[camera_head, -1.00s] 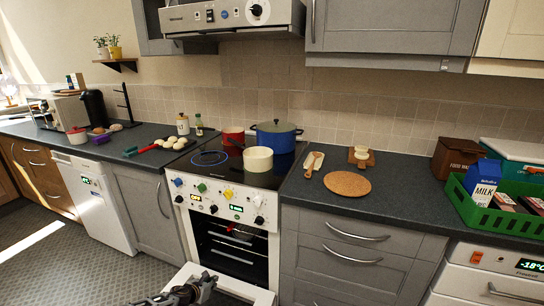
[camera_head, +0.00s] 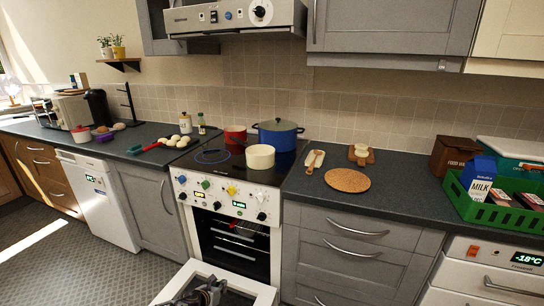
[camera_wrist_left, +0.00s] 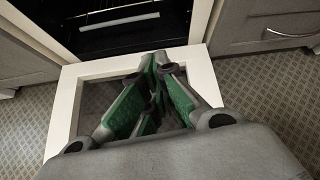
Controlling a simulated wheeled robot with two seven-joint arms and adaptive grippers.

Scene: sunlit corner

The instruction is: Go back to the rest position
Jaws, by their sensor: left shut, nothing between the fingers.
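My left gripper (camera_head: 212,285) is low in the head view, in front of the open oven door (camera_head: 238,279). In the left wrist view the same gripper (camera_wrist_left: 155,62) shows its green-sided fingers together and empty, over the lowered door's white frame (camera_wrist_left: 204,72). The oven (camera_head: 235,240) behind it stands open with dark racks inside. My right gripper is not in either view.
The hob holds a blue pot (camera_head: 277,134), a red pot (camera_head: 235,134) and a cream pan (camera_head: 260,157). A green crate (camera_head: 492,214) with a milk carton stands on the right counter. A round cork mat (camera_head: 347,180) lies nearby. Floor is clear at left.

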